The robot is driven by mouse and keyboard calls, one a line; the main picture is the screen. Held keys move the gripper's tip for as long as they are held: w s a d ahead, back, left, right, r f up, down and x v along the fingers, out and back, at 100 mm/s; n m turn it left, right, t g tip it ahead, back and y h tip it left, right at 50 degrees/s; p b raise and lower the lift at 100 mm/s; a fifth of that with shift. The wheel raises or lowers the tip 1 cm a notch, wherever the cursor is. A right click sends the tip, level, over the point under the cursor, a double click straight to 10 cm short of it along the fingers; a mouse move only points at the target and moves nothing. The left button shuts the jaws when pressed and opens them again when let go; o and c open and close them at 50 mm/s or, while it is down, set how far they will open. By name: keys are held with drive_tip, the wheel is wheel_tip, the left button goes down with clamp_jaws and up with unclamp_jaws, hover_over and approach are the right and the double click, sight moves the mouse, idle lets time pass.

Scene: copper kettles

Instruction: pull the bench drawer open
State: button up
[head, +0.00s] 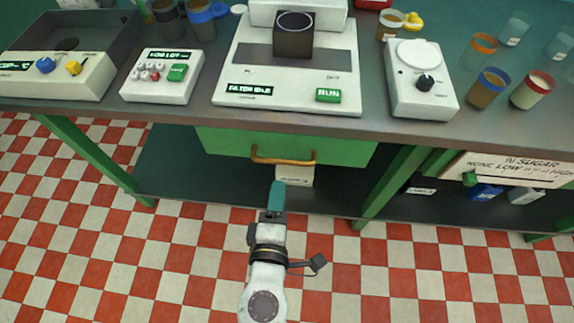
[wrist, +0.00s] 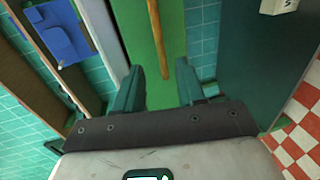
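The bench drawer has a green front (head: 220,143) under the grey bench top and looks shut. Its brass-coloured bar handle (head: 283,159) runs along the front. My gripper (head: 278,186) is just below and in front of the handle in the head view, its teal fingers pointing at the drawer. In the wrist view the fingers (wrist: 158,66) are apart and empty. The handle (wrist: 157,35) shows upright in that picture, its near end lined up between the fingertips. Neither finger visibly touches it, and the exact depth gap cannot be told.
The bench top holds a white filter machine (head: 240,95), a button box (head: 160,78), a dial unit (head: 420,80) and several cups. Green bench legs (head: 385,185) stand on both sides. A white box (head: 295,175) sits below the drawer. The checkered floor (head: 400,280) in front is clear.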

drive_tip(key=x, duration=0.9)
drive_tip(key=shift+d, duration=0.1)
clamp_jaws()
idle(0.4)
